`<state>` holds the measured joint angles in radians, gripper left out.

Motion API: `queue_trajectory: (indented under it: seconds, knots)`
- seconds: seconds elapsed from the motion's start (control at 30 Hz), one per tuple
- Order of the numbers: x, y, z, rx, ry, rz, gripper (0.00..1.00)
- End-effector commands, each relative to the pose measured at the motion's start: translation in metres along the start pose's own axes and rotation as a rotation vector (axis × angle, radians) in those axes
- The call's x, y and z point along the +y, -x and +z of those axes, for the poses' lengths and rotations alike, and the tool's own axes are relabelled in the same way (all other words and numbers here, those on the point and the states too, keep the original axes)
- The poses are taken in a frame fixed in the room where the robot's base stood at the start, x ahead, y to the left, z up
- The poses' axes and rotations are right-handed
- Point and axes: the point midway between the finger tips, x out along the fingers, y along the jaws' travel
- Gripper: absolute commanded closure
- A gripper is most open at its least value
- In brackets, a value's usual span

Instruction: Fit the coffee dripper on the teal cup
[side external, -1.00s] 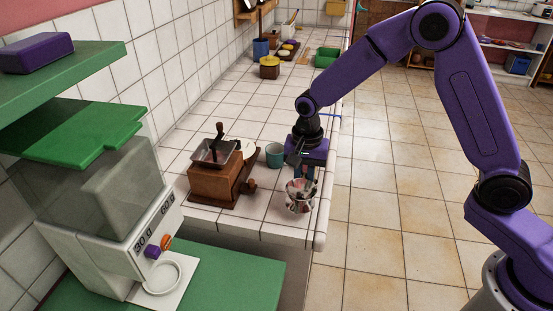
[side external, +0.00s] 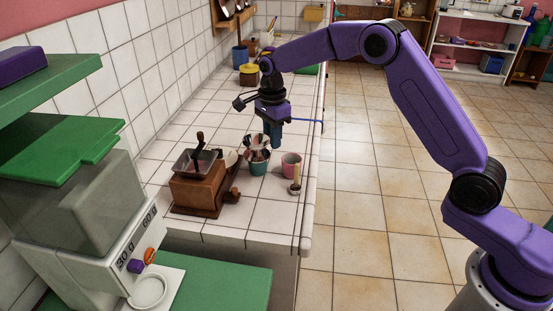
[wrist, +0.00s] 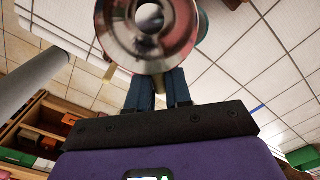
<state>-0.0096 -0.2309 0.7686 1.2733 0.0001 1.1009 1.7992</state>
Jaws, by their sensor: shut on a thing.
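The shiny metal coffee dripper (side external: 257,142) is held at the teal cup (side external: 258,167), over its mouth in the side view. I cannot tell whether it touches the rim. My gripper (side external: 274,140) is just right of and behind the dripper, its blue fingers shut on it. In the wrist view the dripper (wrist: 150,22) fills the top middle as a round reflective cone with a bright hole, at the tips of my gripper's fingers (wrist: 157,78). A sliver of the teal cup (wrist: 203,24) shows beside it.
A pink cup (side external: 291,166) stands close to the right of the teal cup, with a wood-handled tool (side external: 295,187) in front. A wooden coffee grinder (side external: 196,190) stands left. A scale (side external: 125,255) is at the near left. Tiled counter (side external: 275,215) is bare in front.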

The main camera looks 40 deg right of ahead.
Motion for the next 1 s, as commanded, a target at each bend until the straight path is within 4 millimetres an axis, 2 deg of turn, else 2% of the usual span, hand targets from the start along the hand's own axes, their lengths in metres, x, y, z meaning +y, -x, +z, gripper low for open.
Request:
queue_trajectory:
  seconds: [0.1, 0.37, 1.0]
  knots:
    - [-0.016, 0.010, -0.013, -0.001, -0.129, -0.003, 1.00]
    - [-0.027, 0.019, -0.025, 0.000, -0.255, 0.001, 1.00]
    - [-0.027, -0.016, -0.025, 0.000, -0.257, 0.001, 1.00]
